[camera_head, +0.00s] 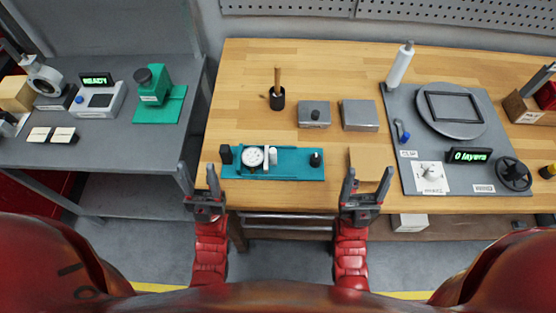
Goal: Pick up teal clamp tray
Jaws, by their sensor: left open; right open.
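The teal clamp tray (298,171) lies flat near the front edge of the wooden table. On it are a white round dial gauge (253,157), a white upright piece (272,156) and dark knobs at its left and right ends. My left gripper (205,188) is open and empty, in front of and to the left of the tray's left end. My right gripper (367,183) is open and empty, in front of and to the right of its right end. Neither appears to touch the tray.
Behind the tray are a black cup with a stick (277,98), a grey box with a knob (314,114) and a plain grey box (360,115). A grey station (410,160) with a round plate stands right. A grey side table (100,152) holding a green device (154,88) is left.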

